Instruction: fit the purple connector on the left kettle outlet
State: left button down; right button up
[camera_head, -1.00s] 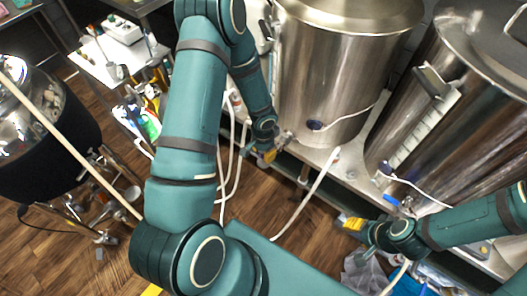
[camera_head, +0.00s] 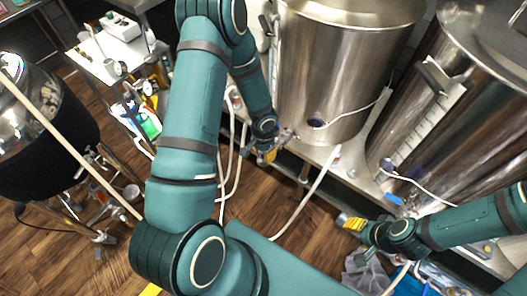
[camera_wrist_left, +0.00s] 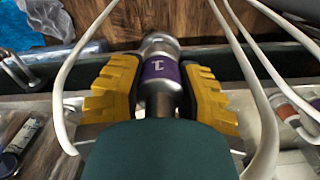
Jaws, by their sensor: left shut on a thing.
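My left gripper (camera_head: 270,154) is low beside the front of the left kettle (camera_head: 340,60), close to a small metal fitting (camera_head: 288,136) at the kettle's base. In the left wrist view, the yellow fingers (camera_wrist_left: 158,92) are shut around a metal connector with a purple band (camera_wrist_left: 160,70) marked "1". Its rounded metal end (camera_wrist_left: 160,43) points away from the wrist. Whether the connector touches the kettle outlet is hidden. My right gripper (camera_head: 352,222) is lower right, in front of the bench; its finger gap is too small to judge.
A second steel kettle (camera_head: 460,110) stands at the right. White hoses (camera_head: 310,190) hang from the bench edge, and hoses pass both sides of the left gripper. A black vessel (camera_head: 40,130) and a cart (camera_head: 105,55) stand left. Wooden floor (camera_head: 265,205) lies open below.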

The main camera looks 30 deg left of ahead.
pick_arm(q)
jog(key=shift+f+b, duration=0.45)
jog(key=shift+f, duration=0.1)
jog(key=c, duration=0.6)
grip_release()
jog(key=shift+r, duration=0.1)
notch_tip(320, 180, up, 12)
